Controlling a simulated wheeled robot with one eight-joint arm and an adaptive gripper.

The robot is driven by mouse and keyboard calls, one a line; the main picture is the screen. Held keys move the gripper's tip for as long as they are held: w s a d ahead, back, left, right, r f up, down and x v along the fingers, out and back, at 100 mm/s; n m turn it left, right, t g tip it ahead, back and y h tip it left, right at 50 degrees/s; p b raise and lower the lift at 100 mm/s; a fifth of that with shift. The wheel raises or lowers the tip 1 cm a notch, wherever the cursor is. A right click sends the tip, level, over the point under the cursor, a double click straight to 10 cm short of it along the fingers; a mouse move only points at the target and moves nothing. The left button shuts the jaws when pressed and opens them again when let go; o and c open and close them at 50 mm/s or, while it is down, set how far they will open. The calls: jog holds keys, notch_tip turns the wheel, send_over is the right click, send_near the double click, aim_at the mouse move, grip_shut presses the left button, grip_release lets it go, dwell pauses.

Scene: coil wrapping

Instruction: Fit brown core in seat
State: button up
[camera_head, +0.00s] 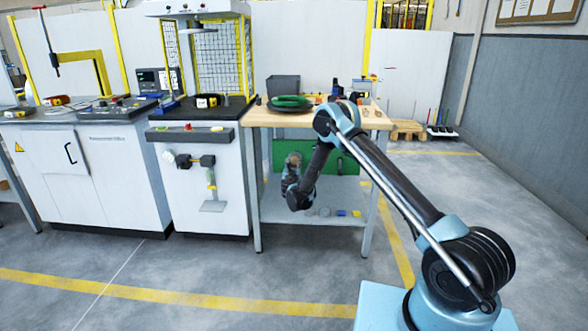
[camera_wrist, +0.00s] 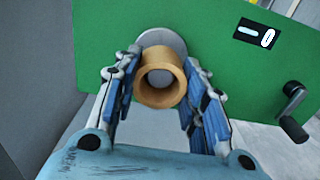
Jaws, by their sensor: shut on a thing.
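The brown core (camera_wrist: 142,90), a short tan ring, is held between the blue-padded fingers of my gripper (camera_wrist: 162,66) in the wrist view. Its open end faces the camera. Behind it, a pale grey round seat (camera_wrist: 176,42) stands on the green panel (camera_wrist: 225,75). A grey round part shows through the core's hole. The core overlaps the lower part of the seat in the picture; I cannot tell whether they touch. In the head view my gripper (camera_head: 291,166) is in front of the green panel (camera_head: 335,157), under the wooden tabletop, and the core is too small to make out.
A black crank handle (camera_wrist: 293,110) sticks out at the right of the panel. The wooden table (camera_head: 262,118) above carries a green coil (camera_head: 290,101) and a grey bin (camera_head: 283,85). A lower shelf (camera_head: 300,215) holds small items. A white cabinet (camera_head: 205,188) stands to the left.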

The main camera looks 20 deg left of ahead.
jog(key=shift+x, duration=1.5)
jog(key=o, duration=1.1)
jog(key=v, duration=1.2)
jog(key=shift+d, duration=0.1)
